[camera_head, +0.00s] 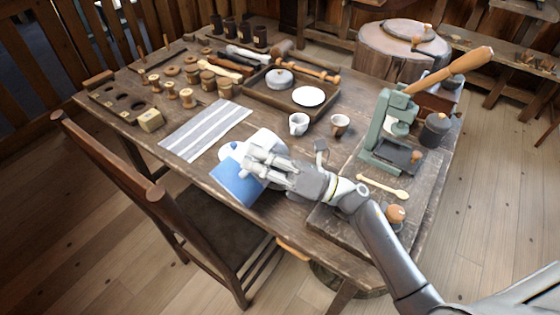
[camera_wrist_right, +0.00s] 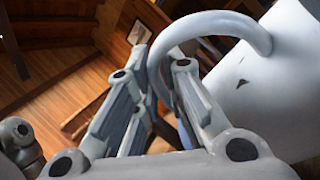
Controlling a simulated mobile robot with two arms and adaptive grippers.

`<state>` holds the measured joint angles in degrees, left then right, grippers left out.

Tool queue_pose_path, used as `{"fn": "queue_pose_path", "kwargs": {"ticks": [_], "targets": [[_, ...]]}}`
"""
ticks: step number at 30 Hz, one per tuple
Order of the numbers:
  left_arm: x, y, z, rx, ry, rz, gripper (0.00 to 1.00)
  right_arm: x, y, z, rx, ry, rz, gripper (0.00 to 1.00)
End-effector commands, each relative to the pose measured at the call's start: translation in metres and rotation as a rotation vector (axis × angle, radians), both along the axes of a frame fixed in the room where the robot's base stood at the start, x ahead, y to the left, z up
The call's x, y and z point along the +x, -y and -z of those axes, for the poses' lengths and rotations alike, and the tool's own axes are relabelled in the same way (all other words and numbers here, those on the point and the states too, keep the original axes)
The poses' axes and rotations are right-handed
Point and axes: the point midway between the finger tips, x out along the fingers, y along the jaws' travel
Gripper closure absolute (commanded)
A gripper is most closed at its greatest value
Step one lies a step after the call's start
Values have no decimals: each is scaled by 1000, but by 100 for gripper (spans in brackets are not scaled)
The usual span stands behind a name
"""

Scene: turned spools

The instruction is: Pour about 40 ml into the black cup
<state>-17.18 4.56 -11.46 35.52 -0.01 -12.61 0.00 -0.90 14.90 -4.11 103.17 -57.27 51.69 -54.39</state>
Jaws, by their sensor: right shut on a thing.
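My right gripper (camera_head: 258,160) is shut on the handle of a white jug, over the near edge of the table. The jug (camera_head: 266,139) is partly hidden behind the gripper in the head view. In the right wrist view the curved handle passes between the fingers of the gripper (camera_wrist_right: 165,75), and the smooth body of the jug (camera_wrist_right: 275,85) fills the right side. I cannot see any liquid. Several dark cups stand at the back of the table, one of them a black cup (camera_head: 244,30); I cannot tell which is meant. My left gripper is not in view.
A blue flat item (camera_head: 236,183) lies under the gripper. A white cup (camera_head: 298,124) and a brown cup (camera_head: 340,124) stand behind it. A green lever press (camera_head: 386,130) is at the right. A striped cloth (camera_head: 206,129) and wooden spools (camera_head: 187,98) are left.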

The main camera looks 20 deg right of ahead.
Motion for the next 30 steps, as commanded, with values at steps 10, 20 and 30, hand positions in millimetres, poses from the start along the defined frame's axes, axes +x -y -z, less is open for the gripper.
{"fn": "queue_pose_path", "kwargs": {"ticks": [10,20,30], "targets": [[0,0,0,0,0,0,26,2,3,-7,30,-7,-1,100],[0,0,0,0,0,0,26,-2,4,-8,41,-10,-2,100],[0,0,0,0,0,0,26,-8,3,-8,41,-11,-2,100]]}}
